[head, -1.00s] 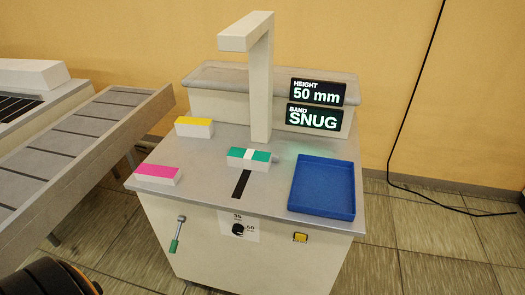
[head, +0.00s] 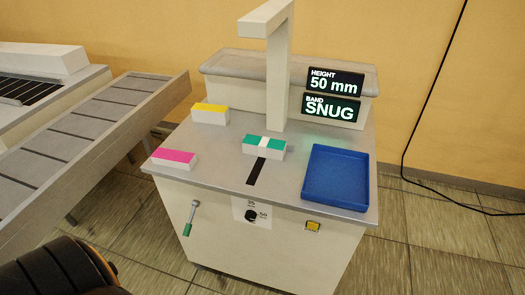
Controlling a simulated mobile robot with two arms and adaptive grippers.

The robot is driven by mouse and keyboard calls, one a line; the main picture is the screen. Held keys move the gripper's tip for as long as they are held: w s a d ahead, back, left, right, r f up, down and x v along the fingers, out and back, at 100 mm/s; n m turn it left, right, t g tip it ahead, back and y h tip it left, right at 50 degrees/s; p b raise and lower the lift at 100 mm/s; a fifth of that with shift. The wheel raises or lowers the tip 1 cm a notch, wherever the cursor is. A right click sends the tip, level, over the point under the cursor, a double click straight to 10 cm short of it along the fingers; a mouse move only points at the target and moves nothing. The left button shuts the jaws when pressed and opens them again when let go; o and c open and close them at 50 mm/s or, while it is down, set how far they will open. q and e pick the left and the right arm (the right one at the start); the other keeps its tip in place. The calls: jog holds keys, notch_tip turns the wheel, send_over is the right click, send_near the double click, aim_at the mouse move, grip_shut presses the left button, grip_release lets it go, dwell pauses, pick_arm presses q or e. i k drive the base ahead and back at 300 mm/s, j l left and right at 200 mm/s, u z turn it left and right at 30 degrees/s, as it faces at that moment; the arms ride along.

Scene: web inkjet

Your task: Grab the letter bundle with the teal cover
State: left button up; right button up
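The letter bundle with the teal cover (head: 263,147) lies on the grey top of the banding machine (head: 222,160), in front of the upright post. A white band crosses the middle of its teal top. A bundle with a yellow cover (head: 209,114) lies behind it to the left. A bundle with a magenta cover (head: 174,159) lies at the front left of the top. Neither gripper shows in the head view; only a dark rounded part of mine is at the lower left.
A blue tray (head: 336,206) stands empty at the right of the top. The post (head: 277,80) rises behind the teal bundle. Displays read "HEIGHT 50 mm" (head: 335,82) and "BAND SNUG" (head: 331,108). A conveyor (head: 95,140) stands left. A lever (head: 190,219), dial (head: 251,215) and yellow button (head: 313,226) are on the front.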

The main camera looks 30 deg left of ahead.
aim_at(264, 147)
jog(key=k+u, duration=0.3)
jog(key=k+j+u, duration=0.15)
jog(key=k+u, duration=0.15)
jog(key=u, duration=0.45)
jog(key=l+u, duration=0.15)
jog(key=u, duration=0.3)
jog(key=i+l+u, duration=0.1)
jog(key=u, duration=0.35)
jog(key=l+u, duration=0.1)
jog(key=u, duration=0.35)
jog(key=l+u, duration=0.1)
jog(key=u, duration=0.35)
jog(key=k+l, duration=0.1)
jog(key=l, duration=0.4)
jog(key=k+l, duration=0.1)
jog(key=l, duration=0.9)
jog(key=k+l+u, duration=0.1)
jog(key=l, duration=0.4)
jog(key=k+l, duration=0.15)
jog(key=l, duration=0.35)
jog(key=k+l, duration=0.1)
jog(key=l, duration=0.4)
jog(key=k+l, duration=0.1)
jog(key=l, duration=0.35)
jog(key=u, duration=0.05)
